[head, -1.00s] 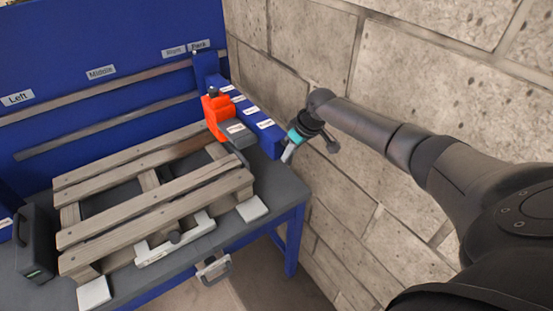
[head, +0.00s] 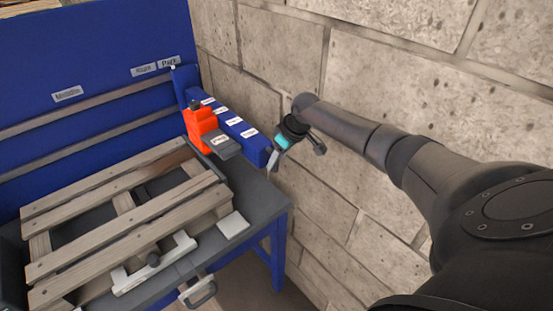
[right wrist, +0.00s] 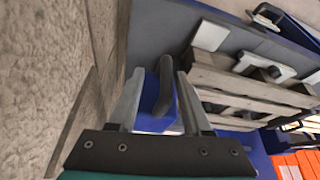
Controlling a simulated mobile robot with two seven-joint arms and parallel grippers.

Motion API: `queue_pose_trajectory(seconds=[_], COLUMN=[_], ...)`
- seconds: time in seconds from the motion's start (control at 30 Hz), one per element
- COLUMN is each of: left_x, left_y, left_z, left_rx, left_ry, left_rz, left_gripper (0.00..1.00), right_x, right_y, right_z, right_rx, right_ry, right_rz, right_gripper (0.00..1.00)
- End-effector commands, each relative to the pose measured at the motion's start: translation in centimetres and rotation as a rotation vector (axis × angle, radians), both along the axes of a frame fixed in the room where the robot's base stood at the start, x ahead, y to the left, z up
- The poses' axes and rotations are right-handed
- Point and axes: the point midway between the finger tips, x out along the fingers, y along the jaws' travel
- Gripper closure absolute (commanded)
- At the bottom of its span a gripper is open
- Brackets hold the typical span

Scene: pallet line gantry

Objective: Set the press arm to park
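The press arm (head: 257,147) is a blue beam with white labels, reaching forward from the back rails beside the wall. Its rear end stands by the Park sign (head: 169,63), right of the Right sign (head: 143,70). An orange carriage (head: 200,128) with a grey labelled block sits on its left side. My right gripper (head: 272,163) is at the beam's front end. In the right wrist view, its fingers (right wrist: 160,76) are apart, with the beam's blue end (right wrist: 150,112) and a dark handle (right wrist: 164,88) showing between them. Contact cannot be told. My left gripper is out of view.
A wooden pallet (head: 125,225) lies on the grey table (head: 262,198), with a white clamp bar (head: 155,265) at its front. A stone block wall (head: 330,190) stands close on the right of the beam and gripper. A metal handle (head: 198,290) hangs at the table's front edge.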

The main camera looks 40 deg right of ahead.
Motion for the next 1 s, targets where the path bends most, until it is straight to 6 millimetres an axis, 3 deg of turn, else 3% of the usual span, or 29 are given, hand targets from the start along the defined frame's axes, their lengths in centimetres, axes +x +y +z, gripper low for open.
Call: queue_pose_trajectory(seconds=[0.27,0.47,1.0], left_x=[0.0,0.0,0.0], left_y=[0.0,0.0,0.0], left_z=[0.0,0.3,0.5], left_rx=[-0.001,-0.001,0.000], left_ry=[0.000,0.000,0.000], left_rz=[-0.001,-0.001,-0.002], left_gripper=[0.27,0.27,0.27], right_x=[0.0,-0.6,-4.5], right_y=[0.2,0.0,-1.0], right_z=[0.0,1.5,11.1], right_rx=[0.003,0.002,0.000], right_ry=[0.001,-0.001,0.000], right_rz=[0.002,0.003,0.001], right_gripper=[0.50,0.50,0.50])
